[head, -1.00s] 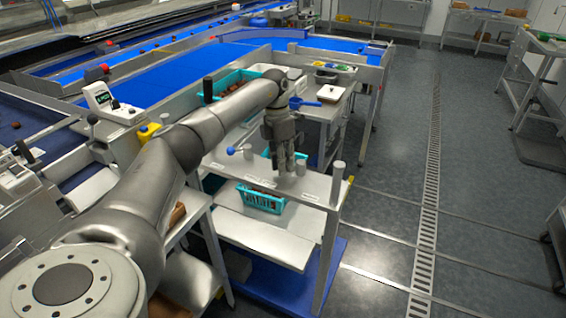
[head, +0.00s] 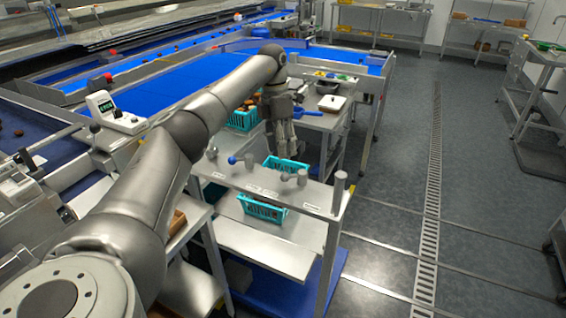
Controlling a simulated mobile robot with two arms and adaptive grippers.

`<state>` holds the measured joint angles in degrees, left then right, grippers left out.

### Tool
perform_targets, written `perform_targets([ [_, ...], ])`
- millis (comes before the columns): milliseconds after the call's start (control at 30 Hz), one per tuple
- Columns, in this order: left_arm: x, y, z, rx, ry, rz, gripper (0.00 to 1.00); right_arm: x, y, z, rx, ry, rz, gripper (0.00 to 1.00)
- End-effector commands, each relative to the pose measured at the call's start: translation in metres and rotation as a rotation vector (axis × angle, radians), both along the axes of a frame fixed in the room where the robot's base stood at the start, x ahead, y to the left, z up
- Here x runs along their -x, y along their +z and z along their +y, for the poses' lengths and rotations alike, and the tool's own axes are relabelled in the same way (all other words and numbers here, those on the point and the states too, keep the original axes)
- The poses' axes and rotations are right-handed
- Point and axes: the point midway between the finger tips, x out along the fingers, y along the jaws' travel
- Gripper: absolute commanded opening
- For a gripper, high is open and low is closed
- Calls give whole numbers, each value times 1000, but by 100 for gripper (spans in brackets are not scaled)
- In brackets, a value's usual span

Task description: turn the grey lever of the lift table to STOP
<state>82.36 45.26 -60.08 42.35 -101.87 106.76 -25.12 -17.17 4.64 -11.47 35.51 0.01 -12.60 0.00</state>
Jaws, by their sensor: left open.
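The lift table's panel (head: 238,179) is a pale shelf in the lower middle of the head view. The grey lever (head: 285,177) lies on it, its round knob to the left of a short grey hub. Small white labels (head: 262,191) run along the panel's front edge; their print is too small to read, so I cannot tell which position the lever is at. A blue-knobbed lever (head: 232,160) sits farther left on the panel. My left gripper (head: 288,155) points down, open and empty, just behind and above the grey lever, apart from it in the picture. My right gripper is not in view.
A tall grey post (head: 339,190) stands at the panel's right end. Teal baskets stand behind the panel (head: 271,164) and below it (head: 262,212). A white-lidded box (head: 331,103) is on the table behind. Open floor (head: 390,150) lies to the right.

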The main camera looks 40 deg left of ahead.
Motion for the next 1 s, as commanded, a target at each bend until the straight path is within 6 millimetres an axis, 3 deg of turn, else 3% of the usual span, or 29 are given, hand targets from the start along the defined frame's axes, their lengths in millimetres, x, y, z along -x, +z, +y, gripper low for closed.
perform_targets([
  [100,-2,20,3,0,1,-2,45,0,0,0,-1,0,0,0],
  [267,-3,34,6,0,0,0,45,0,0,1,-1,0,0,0],
  [867,-3,37,7,0,0,1,45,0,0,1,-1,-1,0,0],
  [1000,-3,46,7,0,0,0,45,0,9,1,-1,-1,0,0],
])
